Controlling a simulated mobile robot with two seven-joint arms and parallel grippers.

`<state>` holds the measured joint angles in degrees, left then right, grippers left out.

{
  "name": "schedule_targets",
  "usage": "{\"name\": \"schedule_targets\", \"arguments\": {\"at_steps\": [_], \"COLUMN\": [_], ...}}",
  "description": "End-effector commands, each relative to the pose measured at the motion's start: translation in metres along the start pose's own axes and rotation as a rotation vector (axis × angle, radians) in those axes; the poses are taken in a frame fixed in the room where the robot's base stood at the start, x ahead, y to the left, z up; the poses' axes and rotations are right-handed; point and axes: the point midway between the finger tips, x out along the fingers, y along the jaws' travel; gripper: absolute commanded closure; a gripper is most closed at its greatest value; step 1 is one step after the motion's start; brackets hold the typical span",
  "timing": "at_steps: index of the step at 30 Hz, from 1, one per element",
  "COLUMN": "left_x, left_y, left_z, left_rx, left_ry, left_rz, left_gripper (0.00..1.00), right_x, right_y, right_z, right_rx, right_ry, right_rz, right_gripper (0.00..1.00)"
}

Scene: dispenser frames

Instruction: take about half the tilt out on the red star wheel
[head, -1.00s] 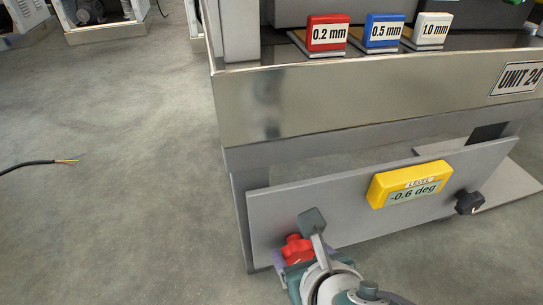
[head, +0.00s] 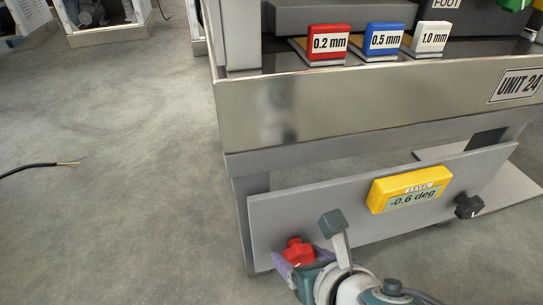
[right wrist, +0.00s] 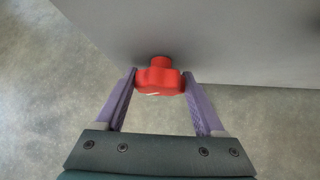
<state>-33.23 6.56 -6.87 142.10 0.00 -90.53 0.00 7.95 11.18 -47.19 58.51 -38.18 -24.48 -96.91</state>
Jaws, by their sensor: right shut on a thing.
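The red star wheel (head: 298,251) sits at the lower left end of a grey panel (head: 340,218) under the unit. My right gripper (head: 297,261) is shut on it, coming from below right. In the right wrist view the purple fingers (right wrist: 160,86) press on both sides of the red wheel (right wrist: 158,76). The yellow level display (head: 410,190) on the panel reads -0.6 deg. My left gripper is not in view.
A black star knob (head: 468,206) sits at the panel's right end. Red 0.2 mm (head: 327,43), blue 0.5 mm (head: 384,40) and white 1.0 mm (head: 431,37) blocks stand on the unit above. A cable (head: 35,167) with bare ends lies on the open floor at left.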

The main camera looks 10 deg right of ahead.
Motion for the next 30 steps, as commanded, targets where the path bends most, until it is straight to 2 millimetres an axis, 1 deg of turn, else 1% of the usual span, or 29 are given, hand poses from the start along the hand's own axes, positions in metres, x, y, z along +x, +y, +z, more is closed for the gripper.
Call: {"name": "schedule_targets", "arguments": {"at_steps": [5, 15, 22, 30], "left_x": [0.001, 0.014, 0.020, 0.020], "left_y": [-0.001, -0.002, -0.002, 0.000], "left_z": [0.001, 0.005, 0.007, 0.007], "left_rx": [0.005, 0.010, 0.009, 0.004], "left_ry": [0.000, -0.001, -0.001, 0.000], "left_rz": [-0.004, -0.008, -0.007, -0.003], "left_gripper": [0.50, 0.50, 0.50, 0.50], "right_x": [0.001, 0.002, 0.001, 0.001], "right_y": [-0.002, -0.003, -0.002, -0.002], "right_z": [-0.001, -0.002, -0.002, -0.001], "right_rx": [0.093, 0.252, 0.308, 0.325], "right_ry": [0.001, 0.000, 0.001, 0.001], "right_rz": [0.095, 0.252, 0.308, 0.324], "right_gripper": [0.85, 0.85, 0.85, 0.85]}}
